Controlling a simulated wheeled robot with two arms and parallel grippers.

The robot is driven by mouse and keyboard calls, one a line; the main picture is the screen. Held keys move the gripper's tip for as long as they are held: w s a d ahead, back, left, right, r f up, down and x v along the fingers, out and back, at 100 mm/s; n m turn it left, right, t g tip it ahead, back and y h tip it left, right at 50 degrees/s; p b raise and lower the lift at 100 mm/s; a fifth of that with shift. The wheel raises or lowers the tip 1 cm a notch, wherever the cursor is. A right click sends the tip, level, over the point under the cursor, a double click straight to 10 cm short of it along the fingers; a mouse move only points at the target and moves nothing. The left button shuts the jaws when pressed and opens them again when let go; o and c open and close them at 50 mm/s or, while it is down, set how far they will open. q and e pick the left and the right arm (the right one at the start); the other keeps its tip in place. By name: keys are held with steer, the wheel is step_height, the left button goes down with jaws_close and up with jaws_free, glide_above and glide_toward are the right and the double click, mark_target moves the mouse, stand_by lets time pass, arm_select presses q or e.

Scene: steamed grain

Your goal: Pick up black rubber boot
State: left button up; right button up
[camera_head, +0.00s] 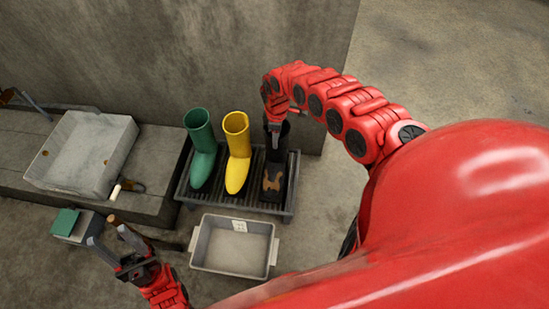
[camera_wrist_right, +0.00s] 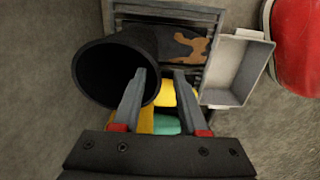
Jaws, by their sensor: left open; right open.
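The black rubber boot (camera_head: 273,166) stands on a dark slatted rack (camera_head: 187,196), at the right of a row of boots. It has a brown patch on its foot, and my right gripper and arm partly cover its top. In the right wrist view the boot (camera_wrist_right: 95,75) shows its round open top. My right gripper (camera_wrist_right: 160,77) is open at this top. One finger overlaps the opening and the other is outside the rim; the depth is unclear. My left gripper (camera_head: 103,232) is open at the lower left, away from the boot.
A yellow boot (camera_head: 237,150) stands just left of the black one, with a green boot (camera_head: 203,150) beyond it. A grey bin (camera_head: 233,248) is in front of the rack. A concrete basin (camera_head: 85,150) is at left. A wall (camera_head: 180,50) rises behind.

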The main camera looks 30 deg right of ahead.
steer(key=f, duration=0.1)
steer(key=f+b, duration=0.1)
steer(key=f, duration=0.1)
steer(key=f+b, duration=0.1)
steer(key=f, duration=0.1)
steer(key=shift+w+a, duration=0.1)
steer(key=shift+w, duration=0.2)
jaws_close()
stand_by(1.0)
